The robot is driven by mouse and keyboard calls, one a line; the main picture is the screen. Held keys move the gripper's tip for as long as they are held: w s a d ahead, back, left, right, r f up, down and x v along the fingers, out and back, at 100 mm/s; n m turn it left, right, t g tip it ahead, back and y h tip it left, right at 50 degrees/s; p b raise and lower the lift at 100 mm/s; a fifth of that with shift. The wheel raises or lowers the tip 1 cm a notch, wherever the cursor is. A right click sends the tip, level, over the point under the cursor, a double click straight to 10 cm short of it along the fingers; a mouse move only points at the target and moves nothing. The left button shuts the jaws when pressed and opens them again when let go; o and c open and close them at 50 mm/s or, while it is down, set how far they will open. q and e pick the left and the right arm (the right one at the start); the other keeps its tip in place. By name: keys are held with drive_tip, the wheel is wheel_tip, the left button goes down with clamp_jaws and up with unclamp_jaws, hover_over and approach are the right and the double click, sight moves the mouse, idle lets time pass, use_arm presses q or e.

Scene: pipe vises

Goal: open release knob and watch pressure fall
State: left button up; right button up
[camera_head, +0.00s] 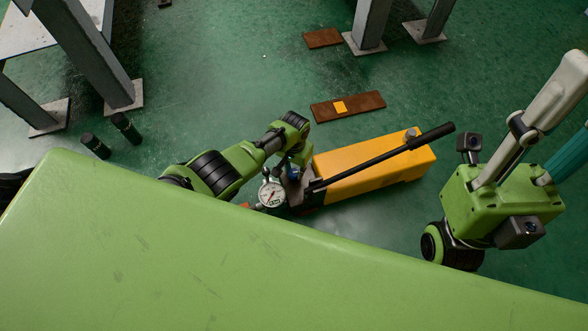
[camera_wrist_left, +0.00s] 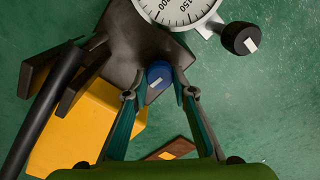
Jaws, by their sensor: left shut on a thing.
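A yellow hand pump (camera_head: 370,170) with a long black lever (camera_head: 400,155) lies on the green floor. A round white pressure gauge (camera_head: 272,195) stands at its near end; its reading is too small to make out. The left wrist view shows the gauge's lower dial (camera_wrist_left: 180,8), cut off by the top edge. My left gripper (camera_wrist_left: 159,92) is shut on a blue knob (camera_wrist_left: 159,71) on the pump's grey block (camera_wrist_left: 135,45). A black knob (camera_wrist_left: 240,38) with a white label sits right of it.
A brown plate with a yellow tag (camera_head: 362,103) lies behind the pump, another brown plate (camera_head: 323,38) farther back. Grey posts (camera_head: 372,20) stand at the back and left. Two dark cylinders (camera_head: 126,128) stand at the left. The floor between is clear.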

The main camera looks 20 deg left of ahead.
sight(295, 171)
use_arm(q)
drive_tip(key=o, duration=1.1)
drive_tip(key=shift+r, duration=0.1)
wheel_tip(295, 171, up, 12)
drive_tip(key=shift+d, duration=0.1)
idle(0.3)
